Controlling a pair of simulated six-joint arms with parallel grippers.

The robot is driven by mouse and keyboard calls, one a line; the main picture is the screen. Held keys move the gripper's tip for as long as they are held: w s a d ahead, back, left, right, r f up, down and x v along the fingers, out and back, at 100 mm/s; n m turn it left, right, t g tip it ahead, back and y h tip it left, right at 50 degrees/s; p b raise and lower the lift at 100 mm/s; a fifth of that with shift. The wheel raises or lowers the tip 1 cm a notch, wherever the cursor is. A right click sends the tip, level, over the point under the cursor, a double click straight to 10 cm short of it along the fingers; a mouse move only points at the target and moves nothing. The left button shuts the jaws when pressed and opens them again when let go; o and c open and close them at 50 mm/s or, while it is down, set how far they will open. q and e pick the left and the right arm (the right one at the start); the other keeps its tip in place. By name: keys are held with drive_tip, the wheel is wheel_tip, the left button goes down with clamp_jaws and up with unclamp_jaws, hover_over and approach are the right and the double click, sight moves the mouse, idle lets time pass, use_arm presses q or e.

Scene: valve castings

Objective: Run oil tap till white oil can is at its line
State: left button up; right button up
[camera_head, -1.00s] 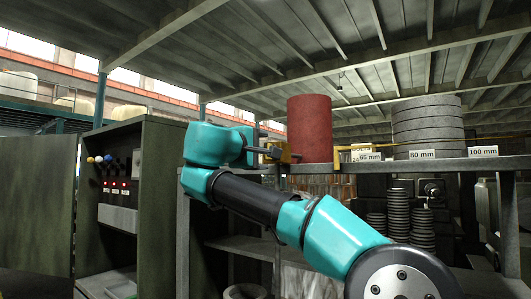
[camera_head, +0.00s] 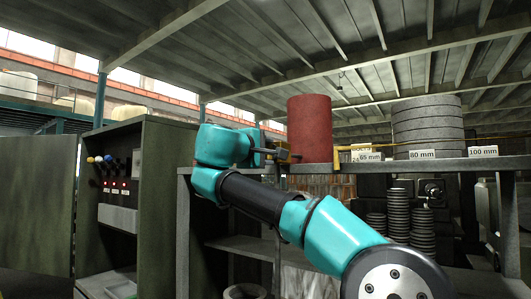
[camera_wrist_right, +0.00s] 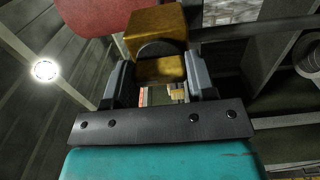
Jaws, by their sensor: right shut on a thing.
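My right gripper (camera_head: 280,154) is at the upper shelf edge, just left of and in front of a red cylinder (camera_head: 309,128). In the right wrist view its fingers (camera_wrist_right: 160,70) are shut on a yellow, brass-like block (camera_wrist_right: 153,28) with a dark round part; I take this for the oil tap. The red cylinder (camera_wrist_right: 92,14) is close beside it there. I cannot make out any oil flow. No white oil can or fill line is clearly recognisable. My left gripper is not in view.
Grey stacked discs (camera_head: 428,125) stand on the labelled shelf (camera_head: 400,166) to the right. An open cabinet (camera_head: 160,190) with lights and knobs is at left. A round rim (camera_head: 245,291) shows low down, under the lower shelf (camera_head: 240,246). More discs (camera_head: 398,213) stand below right.

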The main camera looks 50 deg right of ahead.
drive_tip(key=shift+c, duration=0.7)
drive_tip(key=shift+m, duration=1.9)
drive_tip(key=o, duration=0.9)
drive_tip(key=shift+o, duration=0.2)
drive_tip(key=shift+a, duration=0.1)
